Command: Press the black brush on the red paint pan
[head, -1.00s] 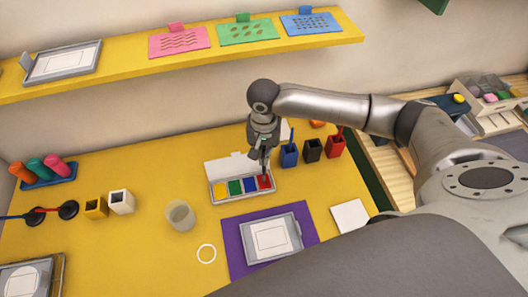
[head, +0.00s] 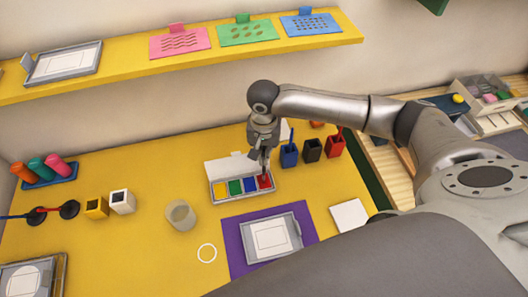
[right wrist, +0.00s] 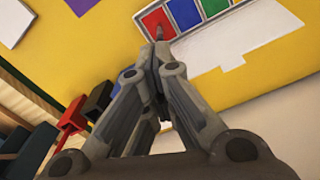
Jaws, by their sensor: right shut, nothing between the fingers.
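The paint box (head: 216,199) lies open on the yellow table with yellow, green, blue and red pans in a row. The red paint pan (head: 265,183) is at its right end; it also shows at the top of the right wrist view (right wrist: 153,20). My right gripper (head: 264,166) points down right above the red pan, with its fingers shut. A small thin tip (right wrist: 159,32) shows beyond the fingertips over the red pan; I cannot tell whether it is the black brush. The black cup (head: 313,151) shows no handle sticking out. My left gripper is out of view.
A blue cup (head: 289,157) and a red cup (head: 334,147) with handles flank the black cup. A purple mat (head: 235,248) with a grey frame lies in front of the paint box. A translucent cup (head: 181,216) stands to the left. A yellow shelf (head: 125,77) runs behind.

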